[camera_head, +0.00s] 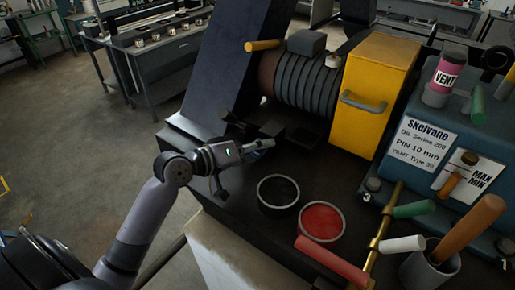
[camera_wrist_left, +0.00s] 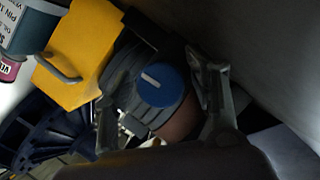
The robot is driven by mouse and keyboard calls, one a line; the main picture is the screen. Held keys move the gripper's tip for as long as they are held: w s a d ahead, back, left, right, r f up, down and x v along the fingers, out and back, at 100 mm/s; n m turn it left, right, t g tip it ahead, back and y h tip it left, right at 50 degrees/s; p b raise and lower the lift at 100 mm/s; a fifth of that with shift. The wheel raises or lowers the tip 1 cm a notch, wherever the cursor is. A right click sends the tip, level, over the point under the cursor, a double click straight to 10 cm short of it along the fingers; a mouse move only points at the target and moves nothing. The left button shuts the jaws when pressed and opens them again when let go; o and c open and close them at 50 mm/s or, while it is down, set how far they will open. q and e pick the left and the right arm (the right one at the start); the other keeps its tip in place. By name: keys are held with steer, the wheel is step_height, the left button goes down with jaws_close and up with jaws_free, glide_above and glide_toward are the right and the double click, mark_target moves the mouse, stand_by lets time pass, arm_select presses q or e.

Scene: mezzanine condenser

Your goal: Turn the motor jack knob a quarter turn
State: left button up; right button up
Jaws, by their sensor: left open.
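In the head view, the ribbed motor (camera_head: 305,85) stands beside the yellow box, and I cannot make out the knob clearly. My left gripper (camera_head: 262,138) is just in front of the motor's lower left. In the left wrist view, my left gripper (camera_wrist_left: 155,98) is open, one finger on either side of the knob in the picture. I cannot tell whether either finger touches it. My right gripper is out of view.
A yellow box (camera_head: 370,95) with a grey handle adjoins the motor. A dark slanted guard (camera_head: 232,62) rises behind my left gripper. A black-filled round pan (camera_head: 278,193) and a red-filled one (camera_head: 322,222) sit in front. A brass pipe (camera_head: 380,235) stands at right.

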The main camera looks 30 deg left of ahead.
arm_select(q)
steer(key=shift+f, duration=0.15)
steer(key=shift+s+a, duration=0.1)
steer(key=shift+s, duration=0.15)
steer(key=v, duration=0.7)
steer(key=shift+s+a+r, duration=0.15)
steer(key=shift+r, duration=0.1)
